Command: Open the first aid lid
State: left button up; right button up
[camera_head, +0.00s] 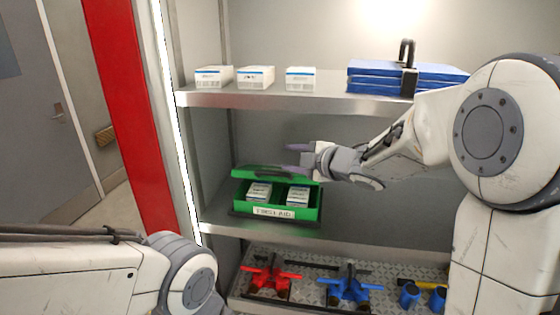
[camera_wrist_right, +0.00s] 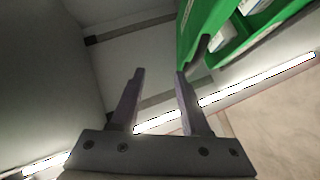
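The green first aid box (camera_head: 312,212) sits on the middle shelf with a "FIRST AID" label on its front. Its lid (camera_head: 270,171) is raised at the back, and the inside shows two white cartons (camera_head: 258,192) (camera_head: 297,194). My right gripper (camera_head: 299,148) is just above the lid's right end. In the right wrist view my right gripper (camera_wrist_right: 160,74) has its fingers apart with nothing between them. The green box (camera_wrist_right: 203,22) shows beyond the right finger, close to a dark curved part; touching cannot be told. My left gripper is out of view.
The upper shelf (camera_head: 300,96) above the gripper holds white boxes (camera_head: 255,78) and a blue case (camera_head: 380,77). A tray below holds red (camera_head: 272,281) and blue (camera_head: 350,287) valve-like parts. The shelf's left upright and a red post (camera_head: 130,90) bound the left side.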

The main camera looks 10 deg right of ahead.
jog(key=v, duration=0.3)
jog(key=shift+s+d, duration=0.15)
jog(key=shift+s, duration=0.05)
